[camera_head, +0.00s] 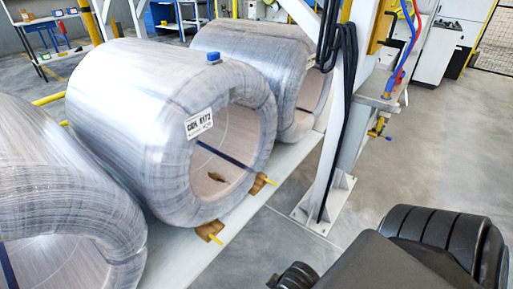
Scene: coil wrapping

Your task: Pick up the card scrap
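A small brown piece that looks like the card scrap (217,177) lies inside the hollow core of the middle wrapped coil (130,110), on the lower inner wall. A dark blue band (222,154) crosses the core opening just above it. Brown pieces with yellow ends, one at the lower front (210,231) and one at the right (261,184), sit at the coil's bottom edge on the pale support. Neither of my grippers shows. Dark parts of my own arm fill the lower right, apart from the coil.
A second wrapped coil (262,50) stands behind, and another (60,190) is cut off at left. A white post (338,130) with black cables stands right of the coils on a bolted foot. Grey floor (420,160) lies open at right.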

